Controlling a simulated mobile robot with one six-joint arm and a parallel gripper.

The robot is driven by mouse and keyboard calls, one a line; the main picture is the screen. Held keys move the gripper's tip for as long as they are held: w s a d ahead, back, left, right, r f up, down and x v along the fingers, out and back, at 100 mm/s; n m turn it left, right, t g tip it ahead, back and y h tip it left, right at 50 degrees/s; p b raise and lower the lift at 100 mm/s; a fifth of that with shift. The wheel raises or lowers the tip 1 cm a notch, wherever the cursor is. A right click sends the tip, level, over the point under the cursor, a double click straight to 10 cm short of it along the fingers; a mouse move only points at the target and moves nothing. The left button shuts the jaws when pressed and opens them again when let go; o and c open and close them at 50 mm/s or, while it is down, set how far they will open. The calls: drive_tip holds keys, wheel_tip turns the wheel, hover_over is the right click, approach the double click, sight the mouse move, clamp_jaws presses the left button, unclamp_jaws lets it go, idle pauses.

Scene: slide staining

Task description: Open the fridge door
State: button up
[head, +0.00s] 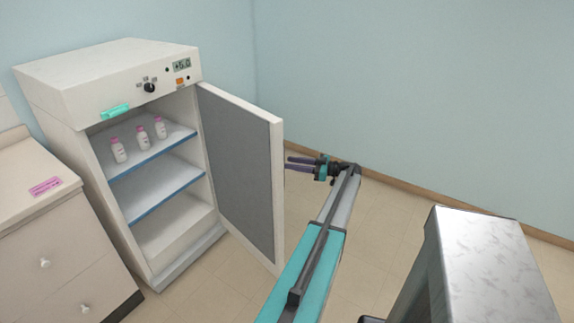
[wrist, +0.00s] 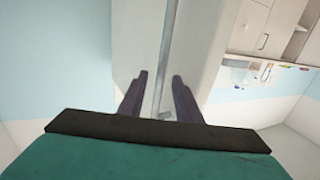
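The fridge (head: 85,82) stands at the left in the head view. Its door (head: 240,165) is swung wide open to the right, with the grey inner panel showing. My gripper (head: 289,164) is at the outer side of the door, by its free edge; the fingertips may be partly hidden by that edge. In the wrist view, my gripper (wrist: 159,78) has its two dark fingers apart. The grey bar handle (wrist: 168,55) runs between them, with gaps showing on both sides. The pale outer face of the door (wrist: 133,40) lies behind the handle.
Several white bottles with pink caps, such as this bottle (head: 142,138), stand on the top fridge shelf. A drawer cabinet (head: 50,245) is left of the fridge. A marbled grey block (head: 490,260) is at the lower right. The tiled floor (head: 385,215) near the back wall is clear.

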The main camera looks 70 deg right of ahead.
drive_tip(key=s+b, duration=0.3)
drive_tip(key=s, duration=0.6)
drive_tip(key=shift+s+d, duration=0.2)
drive_tip(key=shift+s, duration=0.1)
